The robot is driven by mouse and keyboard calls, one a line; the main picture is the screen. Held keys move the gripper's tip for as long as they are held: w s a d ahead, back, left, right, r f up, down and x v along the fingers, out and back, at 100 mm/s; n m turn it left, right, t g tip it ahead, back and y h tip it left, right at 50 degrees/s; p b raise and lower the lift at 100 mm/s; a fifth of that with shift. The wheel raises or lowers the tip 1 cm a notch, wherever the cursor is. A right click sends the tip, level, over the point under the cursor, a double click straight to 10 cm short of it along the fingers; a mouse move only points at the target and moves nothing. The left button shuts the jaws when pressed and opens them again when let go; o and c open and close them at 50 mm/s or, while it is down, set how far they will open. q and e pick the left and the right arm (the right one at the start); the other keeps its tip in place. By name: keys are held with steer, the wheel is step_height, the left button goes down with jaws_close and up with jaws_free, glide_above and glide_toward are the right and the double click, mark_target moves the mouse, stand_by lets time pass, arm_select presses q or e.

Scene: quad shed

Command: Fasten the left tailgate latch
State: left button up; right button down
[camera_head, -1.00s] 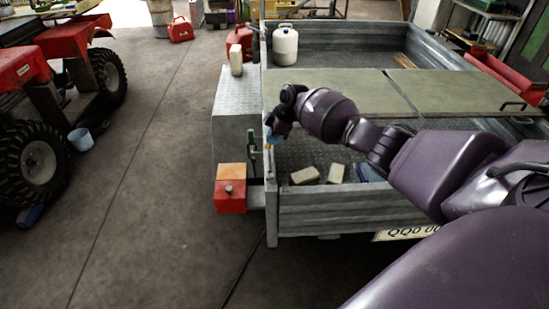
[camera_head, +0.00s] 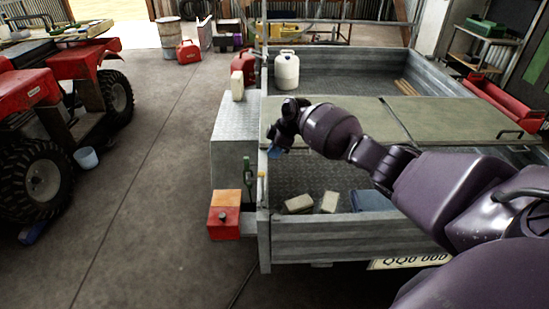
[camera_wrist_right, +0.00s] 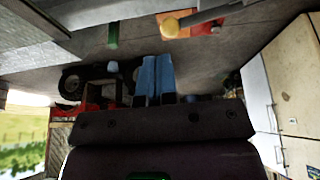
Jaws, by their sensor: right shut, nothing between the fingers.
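The trailer's tailgate (camera_head: 350,238) stands upright across its near end. At its left corner, a small yellow-tipped piece (camera_head: 261,175), apparently the left latch, stands by the corner post. In the right wrist view a round yellow knob (camera_wrist_right: 171,25) sits on a grey bar. A green handle (camera_head: 247,170) stands just outside the corner; something green (camera_wrist_right: 113,33) also shows in the wrist view. My right gripper (camera_head: 274,152) is above and beyond the yellow piece, apart from it. Its blue fingers (camera_wrist_right: 156,75) are together and empty. The latch's exact seating is too small to tell. My left gripper is out of view.
A red and orange box (camera_head: 224,222) sits outside the left corner. Pale blocks (camera_head: 298,204) and a blue item (camera_head: 371,201) lie inside the trailer bed. A grey-green board (camera_head: 345,118) spans the trailer.

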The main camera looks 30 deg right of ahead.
steer(key=v, duration=0.7)
steer(key=shift+w+r+p, duration=0.15)
steer(key=shift+r+p, duration=0.2)
steer(key=shift+p, duration=0.05)
